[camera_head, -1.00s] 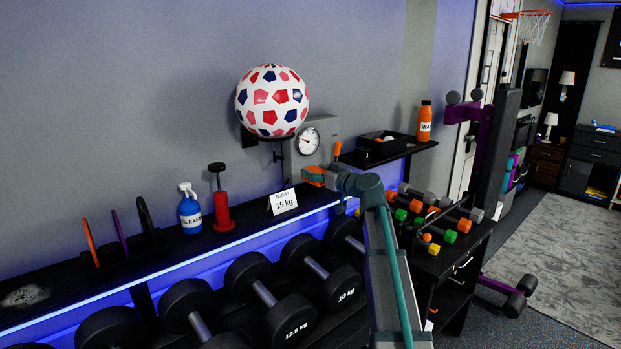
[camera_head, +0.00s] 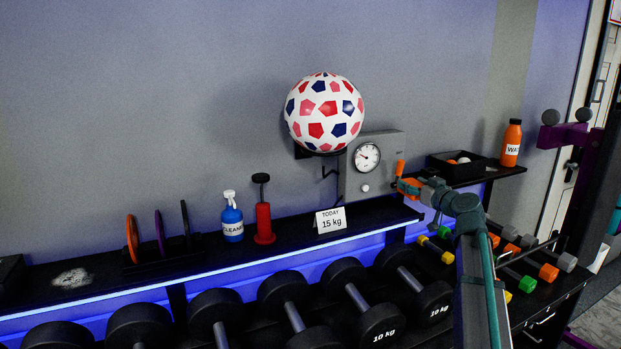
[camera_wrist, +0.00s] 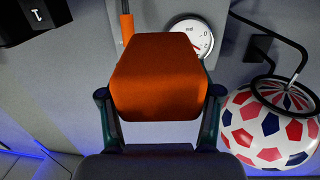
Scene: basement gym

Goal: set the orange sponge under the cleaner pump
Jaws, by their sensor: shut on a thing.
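The orange sponge (camera_wrist: 160,75) is a thick block held between the two fingers of my gripper (camera_wrist: 160,93) in the wrist view. In the head view the sponge (camera_head: 409,187) and my gripper (camera_head: 421,187) are up in the air near the gauge box, right of the sign. The blue cleaner bottle (camera_head: 232,219) with a white spray top stands upright on the black shelf, well to the left of my gripper. A red hand pump (camera_head: 264,222) with a black handle stands just right of the bottle.
The shelf (camera_head: 200,262) also holds a plate rack (camera_head: 165,262), a pale powdery patch (camera_head: 72,278) and a "15 kg" sign (camera_head: 331,220). A ball (camera_head: 325,115) sits on a wall bracket. The gauge box (camera_head: 372,180) is beside my gripper. Dumbbells (camera_head: 345,280) fill the rack below.

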